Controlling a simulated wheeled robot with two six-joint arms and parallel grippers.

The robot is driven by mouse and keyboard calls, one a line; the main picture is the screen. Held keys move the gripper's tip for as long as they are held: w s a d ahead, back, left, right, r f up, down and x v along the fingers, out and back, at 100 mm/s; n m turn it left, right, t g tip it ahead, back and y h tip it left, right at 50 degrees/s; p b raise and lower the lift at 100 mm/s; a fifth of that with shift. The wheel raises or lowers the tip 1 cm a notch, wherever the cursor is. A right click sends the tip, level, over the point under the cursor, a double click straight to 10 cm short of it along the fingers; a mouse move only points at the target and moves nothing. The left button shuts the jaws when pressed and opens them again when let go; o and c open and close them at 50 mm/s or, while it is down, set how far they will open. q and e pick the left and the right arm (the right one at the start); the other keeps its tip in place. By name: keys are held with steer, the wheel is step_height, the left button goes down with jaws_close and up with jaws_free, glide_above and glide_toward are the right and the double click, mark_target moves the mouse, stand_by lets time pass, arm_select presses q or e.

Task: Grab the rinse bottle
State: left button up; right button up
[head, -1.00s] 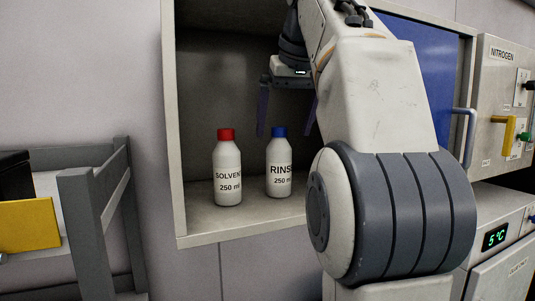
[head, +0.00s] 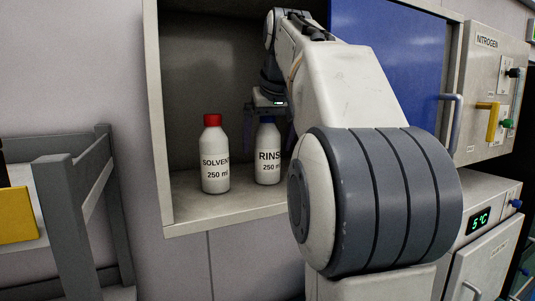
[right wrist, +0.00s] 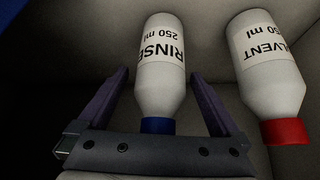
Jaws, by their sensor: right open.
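The rinse bottle (head: 268,160) is white with a blue cap and stands upright on the cabinet shelf. My right gripper (head: 269,128) is open around its top in the head view, and my arm hides part of its right side. In the right wrist view the rinse bottle (right wrist: 160,75) lies between the two spread fingers of the right gripper (right wrist: 158,88), with a gap on each side. Its blue cap is close to the gripper's palm. My left gripper is not in view.
The white solvent bottle (head: 215,160) with a red cap stands just left of the rinse bottle; it also shows in the right wrist view (right wrist: 270,75). The cabinet (head: 155,130) has side walls and a blue door (head: 390,70) on the right. A grey rack (head: 60,215) stands at left.

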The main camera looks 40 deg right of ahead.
jaws_close()
steer(key=shift+r, duration=0.1)
stand_by(0.3)
